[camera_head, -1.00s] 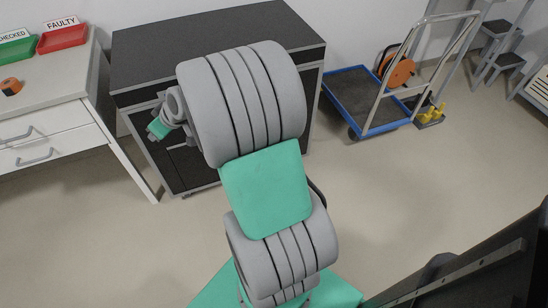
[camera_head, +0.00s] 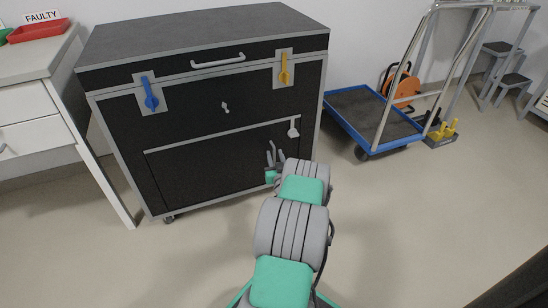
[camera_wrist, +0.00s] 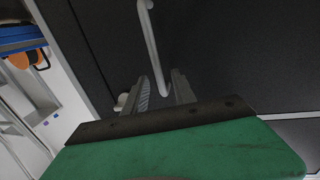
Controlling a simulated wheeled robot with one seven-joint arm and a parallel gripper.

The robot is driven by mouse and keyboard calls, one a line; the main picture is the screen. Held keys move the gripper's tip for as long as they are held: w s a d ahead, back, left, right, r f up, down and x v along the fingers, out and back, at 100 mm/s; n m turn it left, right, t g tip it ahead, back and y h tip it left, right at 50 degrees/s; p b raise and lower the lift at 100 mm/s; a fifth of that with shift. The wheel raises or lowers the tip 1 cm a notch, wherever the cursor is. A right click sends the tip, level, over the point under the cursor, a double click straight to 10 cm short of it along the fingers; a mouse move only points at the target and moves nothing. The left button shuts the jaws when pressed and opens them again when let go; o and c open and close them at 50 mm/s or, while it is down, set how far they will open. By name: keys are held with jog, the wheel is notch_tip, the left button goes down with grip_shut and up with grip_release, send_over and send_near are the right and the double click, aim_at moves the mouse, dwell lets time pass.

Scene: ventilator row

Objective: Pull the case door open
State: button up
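The case (camera_head: 120,125) is a black box with grey edging, left of centre in the head view. Its front has a lower door panel (camera_head: 195,175) under a grey strip, which looks shut. My gripper (camera_head: 274,157) is in front of the door's right part. In the wrist view my gripper (camera_wrist: 161,82) is open, its two fingers apart. A grey bar handle (camera_wrist: 150,35) on the dark panel runs down, and its bent end lies between the fingers. I cannot tell whether they touch it.
The lid has a handle (camera_head: 218,61), a blue latch (camera_head: 151,93) and a yellow latch (camera_head: 284,68). A small pale fitting (camera_head: 294,128) is at the door's upper right. A blue trolley (camera_head: 375,118) stands right, a white drawer desk (camera_head: 40,120) left. Floor in front is clear.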

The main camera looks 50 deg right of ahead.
jog(key=shift+x, duration=1.05)
grip_shut()
dwell(0.6)
